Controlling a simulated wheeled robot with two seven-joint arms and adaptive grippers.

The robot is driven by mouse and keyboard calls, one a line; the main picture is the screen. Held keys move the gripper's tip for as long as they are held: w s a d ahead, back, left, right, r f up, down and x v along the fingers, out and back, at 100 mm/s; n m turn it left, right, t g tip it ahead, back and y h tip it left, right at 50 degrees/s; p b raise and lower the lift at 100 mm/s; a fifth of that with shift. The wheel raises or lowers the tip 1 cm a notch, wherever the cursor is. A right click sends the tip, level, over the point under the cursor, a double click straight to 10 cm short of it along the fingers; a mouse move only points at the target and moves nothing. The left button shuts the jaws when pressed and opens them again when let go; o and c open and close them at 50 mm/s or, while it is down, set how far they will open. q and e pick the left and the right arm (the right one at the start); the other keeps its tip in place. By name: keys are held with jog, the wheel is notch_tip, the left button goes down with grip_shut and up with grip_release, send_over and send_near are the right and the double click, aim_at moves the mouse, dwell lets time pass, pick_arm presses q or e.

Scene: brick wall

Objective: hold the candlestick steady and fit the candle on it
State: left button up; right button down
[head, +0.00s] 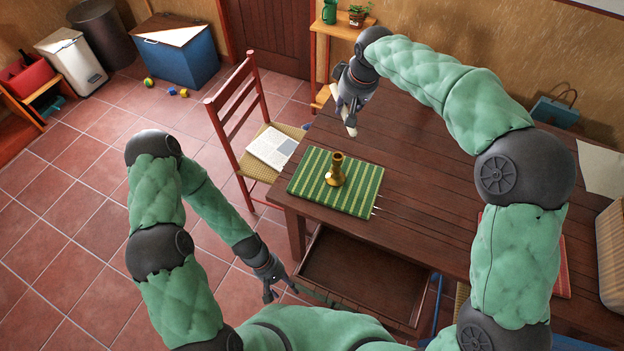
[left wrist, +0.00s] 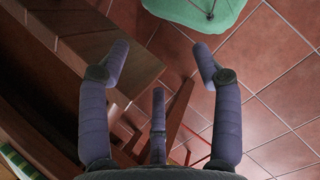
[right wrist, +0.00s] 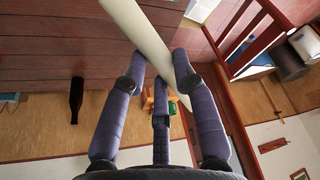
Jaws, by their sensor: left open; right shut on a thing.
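The brass candlestick (head: 336,172) stands upright on a green striped mat (head: 312,178), near the table's left front corner. My right gripper (head: 347,108) is above the table's far left part, behind the candlestick. It is shut on a pale candle (head: 351,127), which is mostly hidden by the gripper. In the right wrist view the candle (right wrist: 145,38) runs slantwise between the fingers. My left gripper (head: 280,288) is open and empty, low in front of the table by the drawer, well apart from the candlestick. The left wrist view shows its spread fingers (left wrist: 160,75) with nothing between them.
A drawer (head: 355,275) stands open under the table's front edge, close to my left gripper. A chair (head: 225,125) with a newspaper (head: 272,147) stands at the table's left. A dark bottle (right wrist: 76,98) shows in the right wrist view. The tabletop (head: 415,150) right of the mat is clear.

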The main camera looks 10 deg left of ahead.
aim_at(335, 167)
pick_arm(q)
jog(key=s+d+r+g+h, duration=0.3)
jog(key=s+r+g, duration=0.15)
jog(key=r, duration=0.25)
jog(key=w+d+r+n+t+h, duration=0.4)
jog(key=w+d+r+n+h, duration=0.1)
jog(key=w+d+n+h, duration=0.3)
jog(key=w+a+n+t+y, duration=0.1)
jog(key=w+n+t, duration=0.3)
jog(key=w, duration=0.4)
jog(key=w+a+r+n+t+y, duration=0.1)
jog(key=w+a+n+t+y, duration=0.1)
jog(key=w+t, duration=0.5)
jog(key=w+a+r+n+t+y, duration=0.1)
jog(key=w+a+n+t, duration=0.2)
jog(key=w+n+t, duration=0.3)
jog(key=shift+w+a+r+y, duration=0.1)
jog(key=shift+w+y, duration=0.05)
jog(key=shift+w, duration=0.7)
jog(key=shift+w+a+y, duration=0.1)
jog(key=shift+w+y, duration=0.05)
jog(key=shift+w, duration=0.65)
jog(key=x, duration=1.2)
jog(key=shift+w+a, duration=0.1)
jog(key=shift+a, duration=0.1)
